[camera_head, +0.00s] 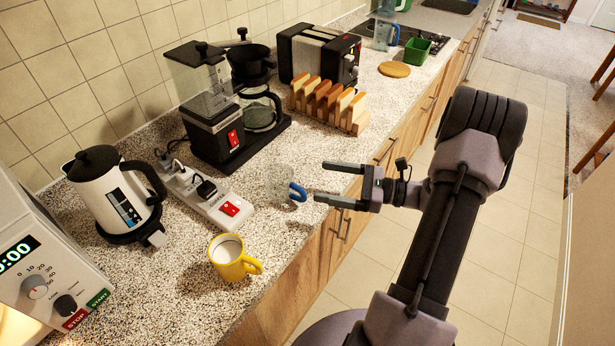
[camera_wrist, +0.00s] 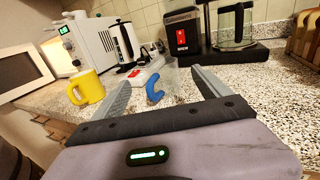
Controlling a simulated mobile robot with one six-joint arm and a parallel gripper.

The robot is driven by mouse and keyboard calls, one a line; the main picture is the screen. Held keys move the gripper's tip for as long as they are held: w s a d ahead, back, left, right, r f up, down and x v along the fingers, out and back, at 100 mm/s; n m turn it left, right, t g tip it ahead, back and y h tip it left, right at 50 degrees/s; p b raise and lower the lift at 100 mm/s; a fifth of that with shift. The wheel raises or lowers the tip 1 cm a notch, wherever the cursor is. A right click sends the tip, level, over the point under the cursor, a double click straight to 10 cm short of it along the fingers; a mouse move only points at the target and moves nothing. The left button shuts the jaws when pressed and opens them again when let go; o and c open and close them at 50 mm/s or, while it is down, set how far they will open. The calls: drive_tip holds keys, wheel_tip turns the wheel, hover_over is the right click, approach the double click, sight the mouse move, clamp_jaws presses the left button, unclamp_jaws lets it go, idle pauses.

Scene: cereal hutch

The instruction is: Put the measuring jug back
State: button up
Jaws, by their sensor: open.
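A clear, see-through vessel with a blue handle, which looks like a measuring jug (camera_head: 279,183), stands on the speckled counter near its front edge. Its blue handle (camera_head: 298,192) faces my gripper (camera_head: 322,183). My gripper is open and empty, its two fingers pointing at the handle with a small gap. In the wrist view the blue handle (camera_wrist: 154,91) shows between the fingers, with the clear body faint behind it.
A yellow mug (camera_head: 228,258) stands nearer me on the counter. Behind are a white power strip (camera_head: 205,198), a kettle (camera_head: 112,200), a coffee maker (camera_head: 215,120) and a toast rack (camera_head: 327,105). A microwave (camera_head: 45,270) is at left. Floor (camera_head: 375,250) shows beyond the counter's front edge.

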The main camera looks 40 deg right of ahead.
drive_tip(key=s+a+r+n+g+h, duration=0.1)
drive_tip(key=s+a+r+n+g, duration=0.2)
drive_tip(key=a, duration=0.4)
drive_tip(key=a+r+n+g+h, duration=0.1)
drive_tip(key=a+r+n+g, duration=0.2)
drive_tip(key=a+n+g, duration=0.3)
drive_tip(key=s+a+r+n+g, duration=0.2)
drive_tip(key=a+r+n+g, duration=0.15)
drive_tip(key=a, duration=0.45)
drive_tip(key=s+a+r+n+t+h, duration=0.5)
drive_tip(key=s+n+h, duration=0.3)
drive_tip(key=s+n, duration=0.1)
drive_tip(key=shift+s+r+n, duration=0.25)
drive_tip(key=shift+r+n, duration=0.1)
drive_tip(key=shift+n, duration=0.5)
